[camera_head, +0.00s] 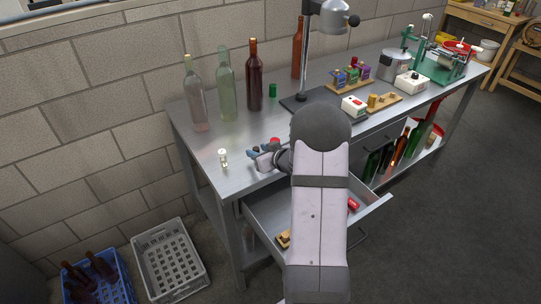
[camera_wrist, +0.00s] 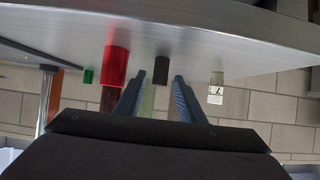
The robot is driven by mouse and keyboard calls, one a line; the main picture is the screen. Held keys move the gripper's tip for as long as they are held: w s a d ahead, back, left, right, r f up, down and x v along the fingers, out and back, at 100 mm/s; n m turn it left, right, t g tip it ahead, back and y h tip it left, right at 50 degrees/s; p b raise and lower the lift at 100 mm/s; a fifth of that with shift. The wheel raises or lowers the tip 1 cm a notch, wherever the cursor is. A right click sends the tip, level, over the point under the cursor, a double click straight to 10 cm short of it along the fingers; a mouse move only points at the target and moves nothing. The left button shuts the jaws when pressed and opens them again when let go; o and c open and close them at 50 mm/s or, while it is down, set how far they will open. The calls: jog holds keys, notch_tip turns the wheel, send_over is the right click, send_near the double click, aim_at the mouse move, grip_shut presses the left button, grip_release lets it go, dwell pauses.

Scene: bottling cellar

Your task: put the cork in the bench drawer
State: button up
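A small pale tan-and-white piece (camera_head: 223,158), which looks like the cork, stands upright near the bench's left front edge. In the wrist view this piece (camera_wrist: 216,86) is right of the fingers, apart from them. My gripper (camera_head: 258,155) is low over the bench top, to its right, pointing left. Its blue fingers (camera_wrist: 154,98) are apart. A short black cylinder (camera_wrist: 161,70) shows in the gap between them; I cannot tell how far beyond the tips it stands. The bench drawer (camera_head: 259,218) is pulled open below my arm, which hides its middle.
A red cylinder (camera_wrist: 115,66) stands close beside the fingers; its top (camera_head: 275,141) shows behind my gripper. Several bottles (camera_head: 226,85) and a green cup (camera_head: 273,90) stand farther back. The drawer holds a red piece (camera_head: 353,204) and a tan piece (camera_head: 283,239). Crates (camera_head: 171,258) are on the floor.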

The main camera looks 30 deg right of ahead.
jog(key=v, duration=1)
jog(key=shift+a+f, duration=0.1)
jog(key=s+a+f+g, duration=0.2)
jog(key=s+a+g, duration=0.4)
jog(key=s+a, duration=0.5)
jog(key=s+a+f+g, duration=0.2)
jog(key=s+a+g, duration=0.4)
jog(key=s+a, duration=0.5)
jog(key=shift+s+a+f, duration=0.2)
jog(key=shift+s+a, duration=0.1)
jog(key=shift+s, duration=0.2)
jog(key=shift+o, duration=0.5)
jog(key=shift+s+a, duration=0.15)
jog(key=shift+s, duration=0.05)
jog(key=shift+w, duration=0.1)
